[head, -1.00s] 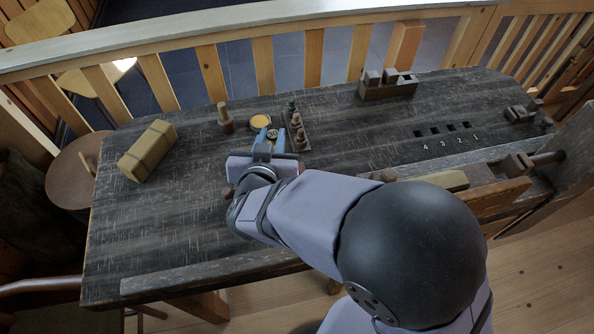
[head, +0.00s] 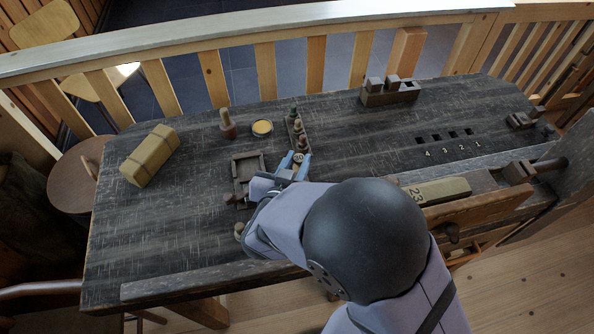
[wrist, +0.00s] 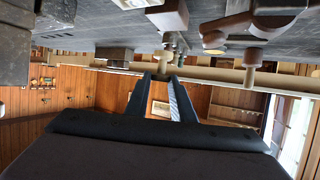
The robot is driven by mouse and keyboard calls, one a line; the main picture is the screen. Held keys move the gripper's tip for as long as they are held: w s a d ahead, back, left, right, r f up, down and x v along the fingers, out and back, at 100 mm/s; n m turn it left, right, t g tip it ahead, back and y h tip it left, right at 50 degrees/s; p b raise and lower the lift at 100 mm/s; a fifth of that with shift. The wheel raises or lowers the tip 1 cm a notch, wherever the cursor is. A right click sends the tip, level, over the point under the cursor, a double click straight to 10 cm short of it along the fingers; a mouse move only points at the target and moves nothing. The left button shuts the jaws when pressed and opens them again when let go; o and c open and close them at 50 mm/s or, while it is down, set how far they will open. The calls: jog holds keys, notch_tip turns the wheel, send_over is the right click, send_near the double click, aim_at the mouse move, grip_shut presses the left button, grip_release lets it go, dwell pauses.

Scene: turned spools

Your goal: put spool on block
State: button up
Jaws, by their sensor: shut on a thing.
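My gripper (head: 294,162) is shut on a small spool (head: 298,157), whose pale round top shows between the blue fingertips in the head view. In the wrist view, which looks upside down, the pale spool (wrist: 163,60) sits between the two dark fingertips (wrist: 164,76). It appears held clear of the table, beside the rack of turned pieces. A tan block (head: 437,191) marked 23 lies at the front right along the vise, to the right of my gripper. Another tan block (head: 150,155) with bands around it lies at the far left. My arm hides part of the front table.
A narrow rack (head: 307,146) holds several turned pieces. A yellow-topped tin (head: 262,128), a turned peg (head: 228,126) and a square wooden tray (head: 236,165) stand to its left. Numbered holes (head: 451,135) and a box of blocks (head: 388,97) lie right. The middle table is mostly clear.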

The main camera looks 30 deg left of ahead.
aim_at(297, 171)
jog(key=shift+f, duration=2.15)
jog(key=shift+f, duration=0.15)
jog(key=o, duration=1)
jog(key=shift+r, duration=0.2)
jog(key=v, duration=1.2)
jog(key=shift+b, duration=0.4)
